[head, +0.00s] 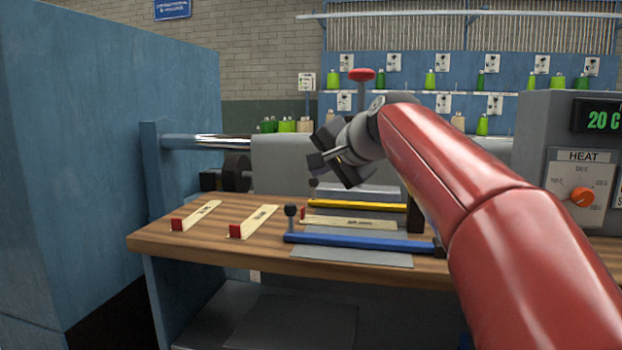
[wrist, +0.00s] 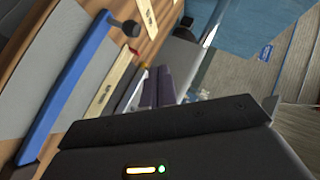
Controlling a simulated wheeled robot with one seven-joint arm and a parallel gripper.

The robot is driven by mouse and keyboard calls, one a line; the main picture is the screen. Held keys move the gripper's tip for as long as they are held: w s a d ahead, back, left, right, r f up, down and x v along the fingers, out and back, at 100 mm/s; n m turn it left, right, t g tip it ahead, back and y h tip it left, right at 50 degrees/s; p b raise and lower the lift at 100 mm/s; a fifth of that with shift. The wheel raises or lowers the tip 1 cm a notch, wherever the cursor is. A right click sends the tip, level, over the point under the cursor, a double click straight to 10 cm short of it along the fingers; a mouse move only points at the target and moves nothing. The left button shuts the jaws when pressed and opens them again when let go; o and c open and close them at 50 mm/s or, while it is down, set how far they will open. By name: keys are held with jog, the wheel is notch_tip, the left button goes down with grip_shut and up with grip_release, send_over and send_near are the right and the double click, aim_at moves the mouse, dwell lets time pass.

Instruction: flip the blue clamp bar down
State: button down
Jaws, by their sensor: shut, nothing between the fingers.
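The blue clamp bar (head: 360,242) lies low and nearly level across a grey sheet (head: 350,258) at the front of the wooden bench. Its dark ball knob (head: 291,210) stands up at the left end, and its right end meets a dark block. In the wrist view the blue bar (wrist: 68,85) runs across the grey sheet, with its knob (wrist: 131,27) at the upper end. My gripper (head: 322,172) is above and behind the bar, apart from it. Its fingers (wrist: 155,88) are shut and empty.
A yellow bar (head: 357,205) lies behind the blue one, with a labelled wooden strip (head: 350,221) between them. Two red-ended strips (head: 196,215) (head: 254,222) lie on the bench's left. A control box (head: 570,150) stands at right and a blue cabinet (head: 110,150) at left.

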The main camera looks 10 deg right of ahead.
jog(key=shift+s+d+r, duration=0.3)
jog(key=shift+s+r, duration=0.45)
jog(key=shift+s+d+r, duration=0.25)
jog(key=shift+s+r, duration=0.45)
jog(key=shift+s, duration=0.05)
